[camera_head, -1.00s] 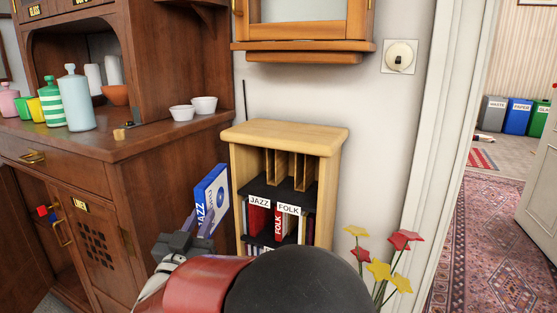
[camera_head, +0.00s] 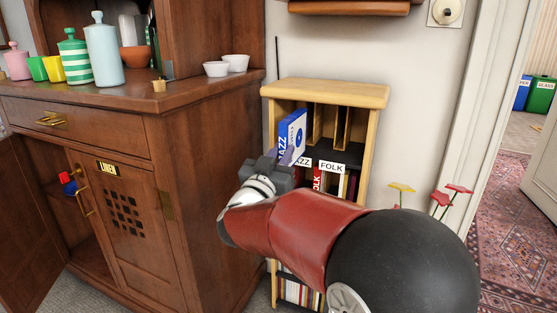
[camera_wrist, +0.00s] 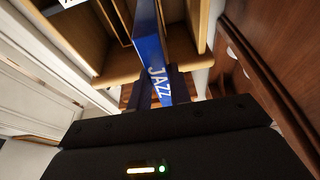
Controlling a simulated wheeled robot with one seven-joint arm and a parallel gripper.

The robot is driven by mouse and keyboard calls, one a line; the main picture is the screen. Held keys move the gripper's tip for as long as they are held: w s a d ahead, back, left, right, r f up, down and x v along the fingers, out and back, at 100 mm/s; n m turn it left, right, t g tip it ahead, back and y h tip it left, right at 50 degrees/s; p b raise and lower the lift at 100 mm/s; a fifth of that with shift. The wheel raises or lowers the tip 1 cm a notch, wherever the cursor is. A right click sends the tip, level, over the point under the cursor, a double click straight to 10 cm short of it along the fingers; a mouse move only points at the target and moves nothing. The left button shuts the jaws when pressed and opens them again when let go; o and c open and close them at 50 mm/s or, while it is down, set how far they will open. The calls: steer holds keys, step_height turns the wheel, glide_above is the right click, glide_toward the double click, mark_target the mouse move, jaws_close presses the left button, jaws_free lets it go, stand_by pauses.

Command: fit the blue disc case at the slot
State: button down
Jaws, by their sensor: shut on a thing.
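The blue disc case (camera_head: 293,133), with JAZZ on its spine and a disc picture on its side, stands upright in my gripper (camera_head: 277,163). My gripper is shut on it near its lower end. In the head view the case is at the left part of the upper row of the wooden shelf unit (camera_head: 335,92), in front of the upright dividers (camera_head: 341,125). In the wrist view the case (camera_wrist: 150,50) reaches away from the fingers (camera_wrist: 158,88) between pale wooden panels. How deep it is in the slot I cannot tell.
A JAZZ label, partly covered, and a FOLK label (camera_head: 332,165) mark the row below, which holds several cases. The dark cabinet (camera_head: 190,165) stands close on the left. Red and yellow flowers (camera_head: 443,198) stand to the right, near the doorway.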

mark_target(303, 133)
steer(key=shift+w+d, duration=0.25)
steer(key=shift+w, duration=0.5)
steer(key=shift+w+d, duration=0.3)
steer(key=shift+w, duration=0.5)
steer(key=shift+w+d, duration=0.25)
steer(key=shift+w, duration=0.5)
steer(key=shift+w+d+p, duration=0.25)
steer(key=shift+w+d, duration=0.35)
steer(key=shift+w, duration=1)
steer(key=shift+w+d+p, duration=0.3)
steer(key=shift+w+d, duration=0.25)
steer(key=shift+w, duration=1)
steer(key=shift+w+d+p, duration=0.25)
steer(key=shift+w+d, duration=0.35)
steer(key=shift+w, duration=1)
steer(key=c, duration=1.2)
jaws_free()
steer(key=shift+b+v, duration=0.4)
steer(key=shift+v, duration=3.5)
